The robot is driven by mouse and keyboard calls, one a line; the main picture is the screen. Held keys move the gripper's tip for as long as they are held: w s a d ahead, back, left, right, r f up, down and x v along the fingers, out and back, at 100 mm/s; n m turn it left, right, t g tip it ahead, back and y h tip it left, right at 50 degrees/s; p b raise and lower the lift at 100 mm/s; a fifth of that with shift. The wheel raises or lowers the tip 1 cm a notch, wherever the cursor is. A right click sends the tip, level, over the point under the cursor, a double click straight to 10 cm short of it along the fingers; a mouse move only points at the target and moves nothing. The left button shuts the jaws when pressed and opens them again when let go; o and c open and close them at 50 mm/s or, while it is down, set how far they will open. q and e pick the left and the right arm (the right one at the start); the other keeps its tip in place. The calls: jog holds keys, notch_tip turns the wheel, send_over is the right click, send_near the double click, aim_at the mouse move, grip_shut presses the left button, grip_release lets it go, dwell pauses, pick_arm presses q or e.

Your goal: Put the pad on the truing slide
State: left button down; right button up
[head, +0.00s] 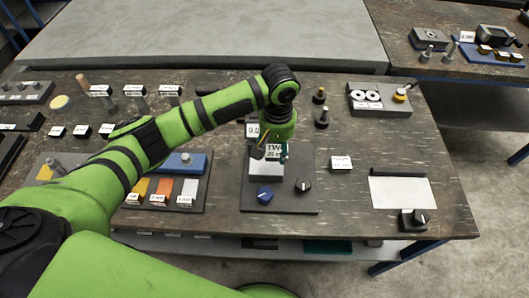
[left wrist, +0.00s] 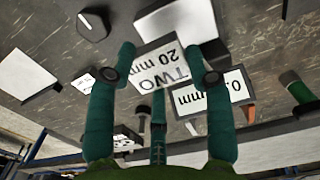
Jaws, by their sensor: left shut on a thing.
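I cannot tell from the label whether this is the pad. A white slab (head: 265,168) on the base plate lies below the gripper and may be the truing slide. The fingers partly hide it. The wrist view shows a white slab (left wrist: 180,22) just beyond the block; whether they touch is unclear. My right gripper is not in view.
A blue knob (head: 265,195) and a black knob (head: 303,185) stand on the base plate. A 0.0 display (head: 252,130) stands behind. A tray with yellow, orange and white tiles (head: 188,192) lies left. Dark posts (head: 321,116) stand to the right. A white sheet (head: 400,193) lies farther right.

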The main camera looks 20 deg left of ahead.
aim_at(265, 164)
pick_arm(q)
jog(key=a, duration=0.1)
jog(key=a+f, duration=0.1)
jog(key=shift+s+a+f+p, duration=0.1)
jog(key=shift+a+f+p, duration=0.2)
jog(key=shift+a, duration=0.1)
notch_tip(265, 164, down, 3)
jog(key=shift+f+p, duration=0.1)
jog(key=shift+p, duration=0.35)
jog(key=shift+f, duration=0.45)
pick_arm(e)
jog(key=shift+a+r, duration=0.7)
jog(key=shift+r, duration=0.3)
pick_arm(q)
jog(key=shift+c, duration=2.4)
grip_release()
jog(key=shift+f, duration=0.15)
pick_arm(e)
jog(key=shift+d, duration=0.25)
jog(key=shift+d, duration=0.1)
